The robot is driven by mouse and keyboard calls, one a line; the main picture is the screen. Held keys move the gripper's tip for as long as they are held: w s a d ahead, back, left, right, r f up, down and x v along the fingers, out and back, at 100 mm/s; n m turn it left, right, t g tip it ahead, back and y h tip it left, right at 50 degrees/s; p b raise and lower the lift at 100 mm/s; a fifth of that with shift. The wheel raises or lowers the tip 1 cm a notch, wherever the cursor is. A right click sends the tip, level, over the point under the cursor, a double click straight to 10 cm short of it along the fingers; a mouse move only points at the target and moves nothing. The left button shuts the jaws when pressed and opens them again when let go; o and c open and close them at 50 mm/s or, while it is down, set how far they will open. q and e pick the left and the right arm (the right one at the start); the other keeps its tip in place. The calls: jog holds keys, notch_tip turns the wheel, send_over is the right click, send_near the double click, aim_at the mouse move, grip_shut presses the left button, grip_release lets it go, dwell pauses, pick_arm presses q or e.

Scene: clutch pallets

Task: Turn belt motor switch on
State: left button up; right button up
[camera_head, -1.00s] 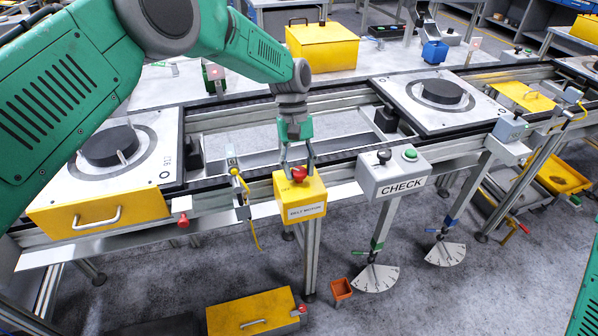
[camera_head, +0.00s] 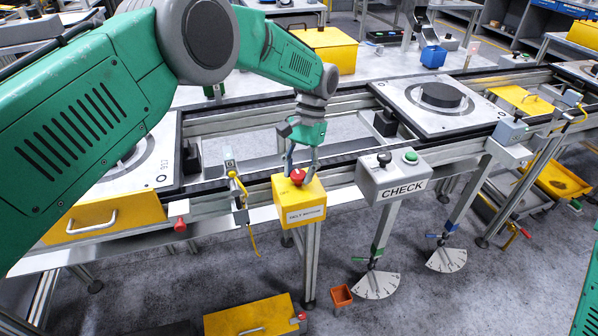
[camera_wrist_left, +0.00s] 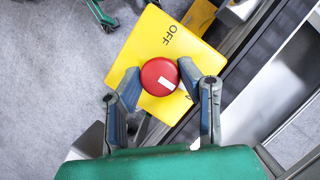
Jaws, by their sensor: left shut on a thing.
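The belt motor switch is a yellow box (camera_head: 300,203) with a red knob (camera_head: 298,176) on top and a label on its front, mounted on the conveyor's near side. In the left wrist view the red knob (camera_wrist_left: 160,77) has a white mark, and "OFF" is printed on the yellow top (camera_wrist_left: 150,42). My left gripper (camera_head: 300,170) comes down from above with its fingers on either side of the knob. In the left wrist view the fingertips of my left gripper (camera_wrist_left: 158,80) are against the knob's sides. My right gripper is not in view.
A grey CHECK box (camera_head: 393,180) with a black knob and a green button stands just right of the switch. A pallet (camera_head: 410,115) sits on the conveyor at the right. A yellow drawer (camera_head: 105,218) is at the left.

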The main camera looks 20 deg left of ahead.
pick_arm(q)
jog(key=shift+w+r, duration=0.25)
jog(key=shift+w, duration=0.05)
jog(key=o, duration=1.1)
jog(key=shift+o, duration=0.2)
jog(key=shift+f, duration=0.15)
jog(key=shift+w+d+r, duration=0.1)
jog(key=shift+w+r, duration=0.05)
jog(key=shift+r, duration=0.3)
jog(key=v, duration=0.6)
jog(key=shift+w, duration=0.2)
jog(key=shift+d+r, duration=0.1)
jog(key=shift+r, duration=0.05)
